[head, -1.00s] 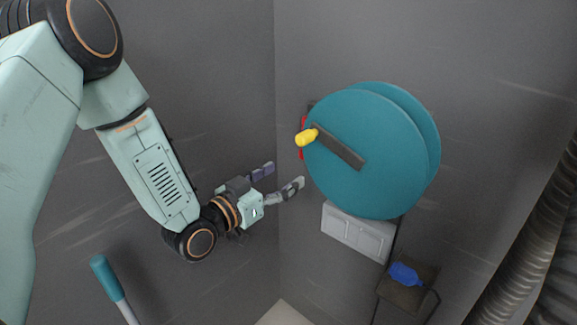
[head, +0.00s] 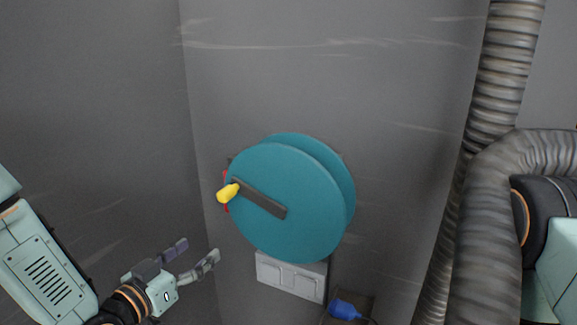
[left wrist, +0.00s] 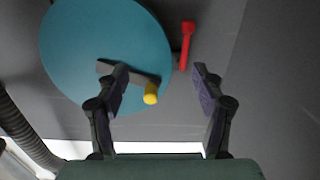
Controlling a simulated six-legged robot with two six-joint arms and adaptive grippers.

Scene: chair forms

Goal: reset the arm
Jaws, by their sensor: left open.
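My left gripper (head: 198,257) is open and empty at the lower left of the head view, below and to the left of a teal reel (head: 300,225). The reel is mounted at the wall and has a dark crank arm with a yellow handle (head: 228,193). In the left wrist view the open fingers (left wrist: 160,82) have the yellow handle (left wrist: 151,94) showing between them, and the teal reel (left wrist: 85,45) beyond. The gripper is apart from the handle in the head view. Part of my right arm (head: 553,260) shows at the right edge; its gripper is out of view.
A red lever (left wrist: 187,42) is beside the reel. A pale box (head: 291,278) is under the reel, and a blue object (head: 344,309) lies on a dark stand below right. Ribbed grey hoses (head: 490,190) run down the right side. The wall at left is bare.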

